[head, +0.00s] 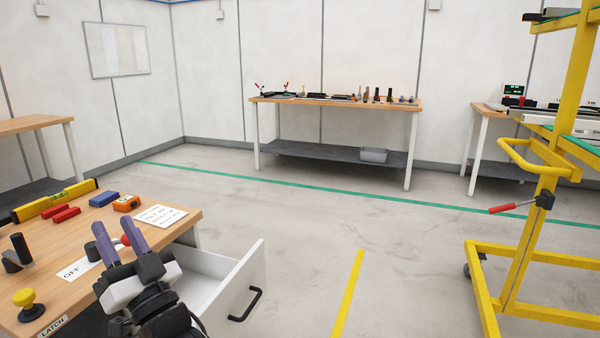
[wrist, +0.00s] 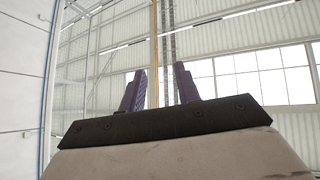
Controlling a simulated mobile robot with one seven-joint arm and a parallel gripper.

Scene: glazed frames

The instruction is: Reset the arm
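My gripper (head: 118,236) is at the lower left in the head view, by the right part of the wooden workbench (head: 190,222). Its two purple fingers point up and stand apart with nothing between them. In the wrist view the fingers (wrist: 160,88) also stand apart and empty, against the hall's wall and windows. My arm hides part of the bench and of the white drawer (head: 257,278), which is pulled open beside it.
The bench holds a yellow level (head: 55,201), red blocks (head: 66,214), a blue block (head: 103,199), an orange tool (head: 127,203), a yellow knob (head: 24,298) and a paper card (head: 160,216). A yellow rack (head: 530,225) stands right. The middle floor is clear.

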